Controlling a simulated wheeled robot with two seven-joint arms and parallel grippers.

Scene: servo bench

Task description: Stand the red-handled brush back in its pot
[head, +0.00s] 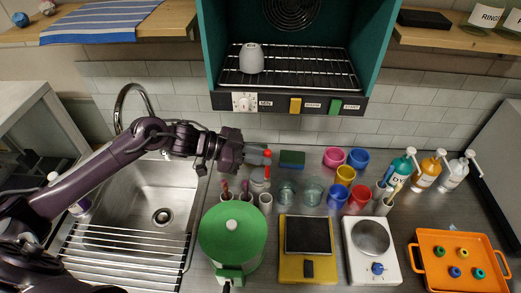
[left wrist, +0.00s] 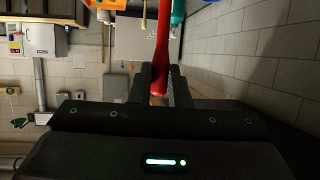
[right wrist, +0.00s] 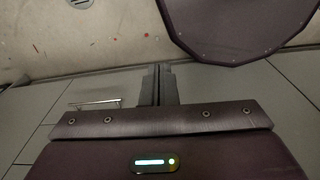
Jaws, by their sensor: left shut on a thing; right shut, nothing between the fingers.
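The red-handled brush (head: 267,158) is in my left gripper (head: 264,157), above the counter just right of the sink. In the left wrist view the red handle (left wrist: 161,50) runs between the two fingers (left wrist: 160,82), which are shut on it. The brush's lower end is hard to make out in the head view. Below it stand small pale pots: one at the left (head: 224,196), one in the middle (head: 245,194) and one at the right (head: 265,203). Dark red sticks show at the left and middle pots. My right gripper (right wrist: 158,88) is shut and empty, away from the counter.
A green round pot (head: 232,235) stands in front of the pale pots. Clear glasses (head: 286,193), a green sponge (head: 292,158) and coloured cups (head: 345,174) are to the right. The sink (head: 150,200) is left. The oven cabinet (head: 291,102) overhangs behind.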

